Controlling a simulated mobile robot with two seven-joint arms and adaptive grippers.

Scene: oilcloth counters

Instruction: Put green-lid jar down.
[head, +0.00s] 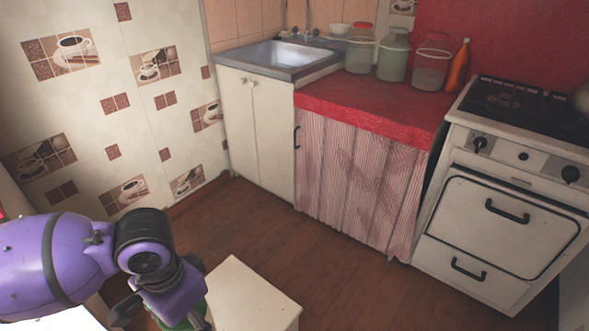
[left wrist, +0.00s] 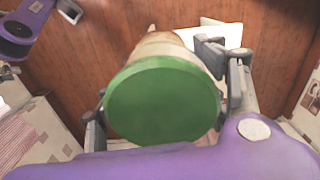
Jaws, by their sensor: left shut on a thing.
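The green-lid jar (left wrist: 163,100) is in my left gripper (left wrist: 165,105), with a finger on each side of it. Its round green lid faces the wrist camera, and its pale body shows partly beyond the lid. In the head view, a bit of green (head: 188,325) shows at the bottom edge under my left gripper (head: 160,312); the rest of the jar is hidden or out of frame. A white-topped stool (head: 255,293) is just right of the gripper, and part of it shows beyond the jar in the wrist view (left wrist: 222,30).
A red counter (head: 375,108) holds several containers: a red-lid jar (head: 360,50), a greenish jar (head: 393,58), another jar (head: 430,65) and an orange bottle (head: 458,66). A sink (head: 280,55) is left of it, a stove (head: 510,190) right. The wooden floor (head: 330,265) is clear ahead.

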